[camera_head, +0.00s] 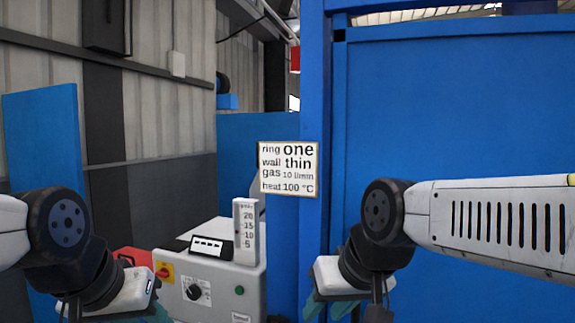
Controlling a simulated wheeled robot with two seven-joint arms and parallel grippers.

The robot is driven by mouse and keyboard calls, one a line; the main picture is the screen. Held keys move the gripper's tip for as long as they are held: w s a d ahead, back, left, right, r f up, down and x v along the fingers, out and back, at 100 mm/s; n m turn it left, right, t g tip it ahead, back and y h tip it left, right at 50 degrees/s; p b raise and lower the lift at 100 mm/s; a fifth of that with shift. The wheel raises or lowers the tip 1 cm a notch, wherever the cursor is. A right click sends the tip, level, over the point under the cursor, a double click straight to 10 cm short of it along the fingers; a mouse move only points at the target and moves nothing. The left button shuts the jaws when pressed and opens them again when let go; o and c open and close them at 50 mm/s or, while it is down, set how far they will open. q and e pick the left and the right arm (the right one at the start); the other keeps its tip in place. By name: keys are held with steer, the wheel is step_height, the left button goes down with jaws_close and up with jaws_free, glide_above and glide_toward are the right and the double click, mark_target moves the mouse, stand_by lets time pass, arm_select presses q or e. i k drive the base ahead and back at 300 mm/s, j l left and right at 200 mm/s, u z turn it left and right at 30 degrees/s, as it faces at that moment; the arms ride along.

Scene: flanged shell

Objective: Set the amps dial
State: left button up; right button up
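A black dial (197,290) sits on the pale front panel of a grey machine box (246,281), low in the middle of the head view. I take it to be the amps dial; its small markings are too blurred to read. My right gripper (328,307) is to the right of the box, apart from the dial, with teal fingers partly cut off by the lower edge. My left gripper (152,314) is low and left of the dial, mostly hidden and cut off. I cannot tell whether either is open or shut.
The box also bears a red switch on a yellow plate (163,272), a green button (239,290), a small display (207,246) and an upright gas scale (245,230). A sign (289,169) reads "ring one, wall thin, gas 10 l/min, heat 100 °C". Blue panels (450,110) stand behind.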

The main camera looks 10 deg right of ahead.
mark_target(193, 293)
steer(key=j+u, duration=0.15)
steer(key=u, duration=0.3)
steer(key=i+j+u, duration=0.1)
steer(key=u, duration=0.3)
steer(key=i+u, duration=0.15)
steer(key=u, duration=0.3)
